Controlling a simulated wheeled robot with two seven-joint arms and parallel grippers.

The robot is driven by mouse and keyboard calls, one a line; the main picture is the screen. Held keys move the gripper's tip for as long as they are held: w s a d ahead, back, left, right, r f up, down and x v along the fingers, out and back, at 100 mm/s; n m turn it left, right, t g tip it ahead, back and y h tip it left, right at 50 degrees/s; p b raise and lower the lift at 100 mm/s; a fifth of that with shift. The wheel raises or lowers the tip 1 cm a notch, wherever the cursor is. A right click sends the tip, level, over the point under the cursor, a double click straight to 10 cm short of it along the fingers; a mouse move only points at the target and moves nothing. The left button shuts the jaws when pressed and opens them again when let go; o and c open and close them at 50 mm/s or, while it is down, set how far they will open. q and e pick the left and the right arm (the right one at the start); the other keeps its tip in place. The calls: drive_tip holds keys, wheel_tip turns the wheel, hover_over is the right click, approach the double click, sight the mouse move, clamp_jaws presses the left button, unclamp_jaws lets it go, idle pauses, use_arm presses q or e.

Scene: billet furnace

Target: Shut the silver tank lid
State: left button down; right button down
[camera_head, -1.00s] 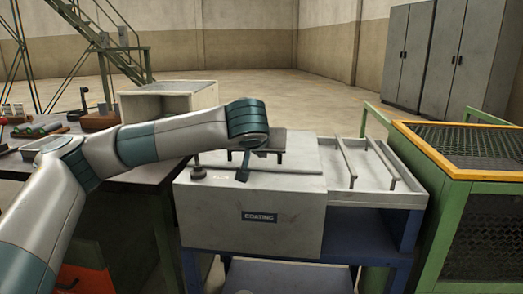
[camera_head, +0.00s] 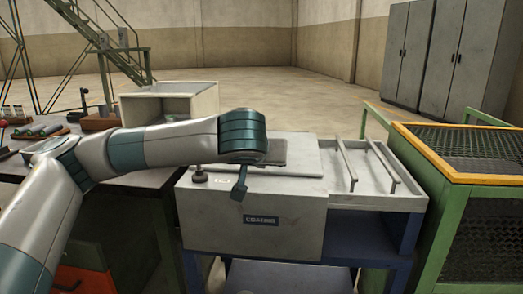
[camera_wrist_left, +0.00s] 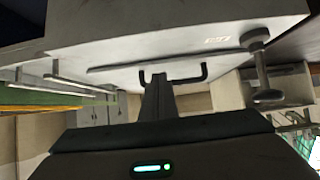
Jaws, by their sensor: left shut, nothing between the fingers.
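In the upside-down left wrist view, the lid (camera_wrist_left: 115,73) shows as a thin plate with a black U-shaped handle (camera_wrist_left: 204,73). My left gripper (camera_head: 239,192) is shut and empty, over the tank's front edge. In the wrist view its fingers (camera_wrist_left: 157,90) overlap the handle; contact is unclear. My left wrist hides the handle in the head view. My right gripper is out of view.
A knob (camera_head: 199,174) stands on the tank's top left. A tray with rails (camera_head: 375,190) adjoins on the right, then a green frame with an orange-edged mesh top (camera_head: 465,145). A workbench with tools and an open box (camera_head: 170,100) is on the left.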

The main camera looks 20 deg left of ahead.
use_arm(q)
drive_tip(key=shift+s+d+f, duration=0.15)
drive_tip(key=shift+s+f, duration=0.15)
drive_tip(key=shift+s, duration=0.3)
drive_tip(key=shift+s+d+f, duration=0.15)
drive_tip(key=shift+s+f, duration=0.2)
drive_tip(key=shift+s, duration=0.2)
drive_tip(key=shift+s+d+f, duration=0.15)
drive_tip(key=shift+s+f, duration=0.15)
drive_tip(key=shift+s, duration=0.3)
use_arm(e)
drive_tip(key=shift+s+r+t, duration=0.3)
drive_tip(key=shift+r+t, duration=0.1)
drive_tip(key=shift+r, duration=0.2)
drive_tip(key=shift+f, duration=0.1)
